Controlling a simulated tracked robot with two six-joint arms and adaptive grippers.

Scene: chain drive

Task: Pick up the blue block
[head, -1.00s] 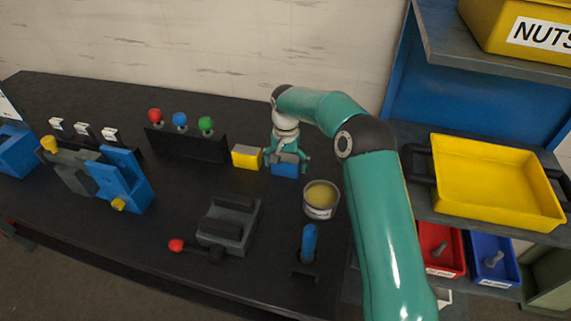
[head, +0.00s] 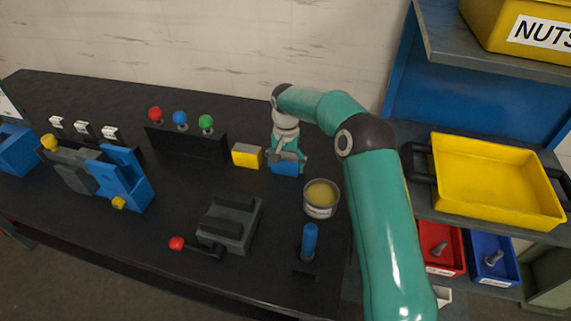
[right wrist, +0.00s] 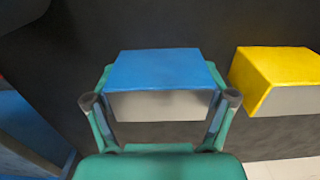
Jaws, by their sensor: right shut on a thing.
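The blue block (head: 285,168) is at the back of the dark bench in the head view, with a blue face and a grey part. My right gripper (head: 288,158) is over it from above, shut on it. In the right wrist view the blue block (right wrist: 160,72) fills the middle, and the fingers of my right gripper (right wrist: 160,103) press on its two sides. Whether the block touches the bench is hard to tell. My left gripper is not in view.
A yellow block (head: 247,155) stands just left of the blue block. A tin (head: 320,199) stands in front on the right. A rack with red, blue and green knobs (head: 187,142) is to the left. A grey fixture (head: 228,224) and a blue handle (head: 309,242) are nearer the front.

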